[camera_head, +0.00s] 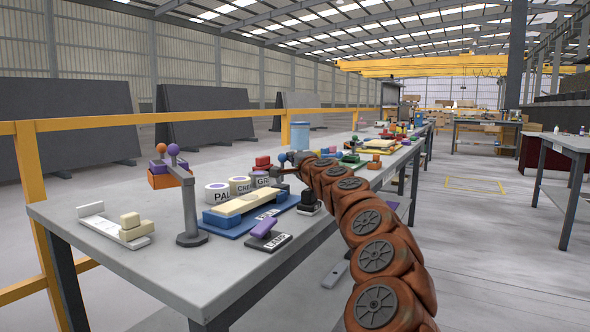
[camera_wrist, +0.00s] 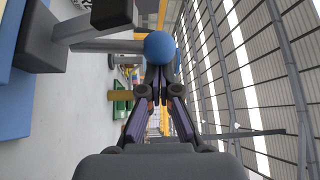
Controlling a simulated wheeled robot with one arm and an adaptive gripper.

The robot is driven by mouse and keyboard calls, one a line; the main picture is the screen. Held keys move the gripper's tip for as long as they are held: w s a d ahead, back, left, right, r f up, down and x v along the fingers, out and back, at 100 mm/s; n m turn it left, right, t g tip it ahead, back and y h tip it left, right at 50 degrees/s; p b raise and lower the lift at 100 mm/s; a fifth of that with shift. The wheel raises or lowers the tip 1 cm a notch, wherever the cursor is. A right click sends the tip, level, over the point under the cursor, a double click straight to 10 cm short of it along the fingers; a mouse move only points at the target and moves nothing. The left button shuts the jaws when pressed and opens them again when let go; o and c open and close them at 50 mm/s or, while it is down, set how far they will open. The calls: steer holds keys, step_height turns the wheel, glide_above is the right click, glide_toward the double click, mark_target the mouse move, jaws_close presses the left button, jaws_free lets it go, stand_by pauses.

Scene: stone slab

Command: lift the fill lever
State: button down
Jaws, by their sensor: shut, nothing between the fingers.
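In the wrist view, a blue ball knob (camera_wrist: 160,47) sits at the end of a grey bar (camera_wrist: 105,46). The bar runs from the left of the picture, beside a dark block (camera_wrist: 110,13). My gripper (camera_wrist: 159,78) is shut and empty, with its fingertips close to the knob; I cannot tell whether they touch. In the head view, a small blue knob (camera_head: 282,157) shows beside my gripper (camera_head: 287,169) at the end of my arm. No fill label is readable on this lever.
A grey post (camera_head: 189,208) with orange and purple balls stands nearer on the table.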

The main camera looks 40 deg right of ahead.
steer(key=shift+a+b, duration=0.15)
steer(key=shift+b, duration=0.15)
steer(key=shift+s+a+r+b, duration=0.2)
steer(key=shift+a+b, duration=0.3)
steer(key=shift+b, duration=0.35)
steer(key=shift+s+f, duration=0.1)
